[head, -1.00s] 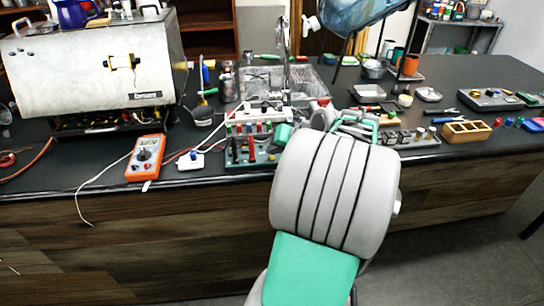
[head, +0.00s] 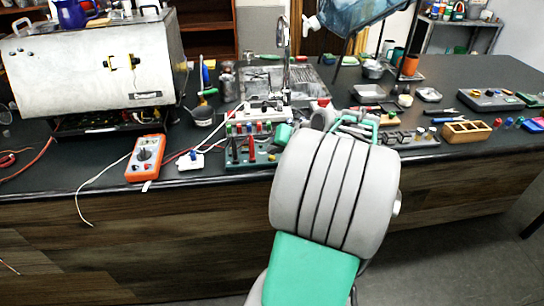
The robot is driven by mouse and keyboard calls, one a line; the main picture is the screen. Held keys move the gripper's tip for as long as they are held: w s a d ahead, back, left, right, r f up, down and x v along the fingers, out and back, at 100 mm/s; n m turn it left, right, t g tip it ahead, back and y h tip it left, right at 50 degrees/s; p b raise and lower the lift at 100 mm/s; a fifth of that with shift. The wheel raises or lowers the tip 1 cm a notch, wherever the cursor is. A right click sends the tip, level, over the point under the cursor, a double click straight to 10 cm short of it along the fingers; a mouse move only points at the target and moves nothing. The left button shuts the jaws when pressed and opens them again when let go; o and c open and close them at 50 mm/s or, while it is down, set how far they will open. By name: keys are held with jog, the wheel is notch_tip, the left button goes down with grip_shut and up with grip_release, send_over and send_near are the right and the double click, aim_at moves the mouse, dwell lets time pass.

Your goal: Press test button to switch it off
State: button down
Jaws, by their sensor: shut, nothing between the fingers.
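A teal board (head: 262,163) with a row of coloured buttons or terminals (head: 250,128) and upright red and black plugs sits at the counter's front edge. Left of it is a small white box with a blue button (head: 190,160), wired to an orange multimeter (head: 146,158). Which of these is the test button I cannot tell. My gripper (head: 284,133) is shut and empty, only partly seen beside the right end of the teal board. My grey and teal arm hides its surroundings, so contact cannot be told.
A large metal brewer body (head: 90,68) stands at the left, with a red cable near it. A metal sink tray (head: 262,82) and faucet are behind the board. A wooden block (head: 466,131) and small parts lie right.

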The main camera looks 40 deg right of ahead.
jog(key=shift+f+b, duration=0.3)
jog(key=shift+f, duration=0.2)
jog(key=shift+r, duration=0.15)
jog(key=shift+r+p, duration=0.35)
jog(key=shift+p, duration=0.1)
notch_tip(320, 180, up, 6)
jog(key=p, duration=0.4)
jog(key=shift+p, duration=0.4)
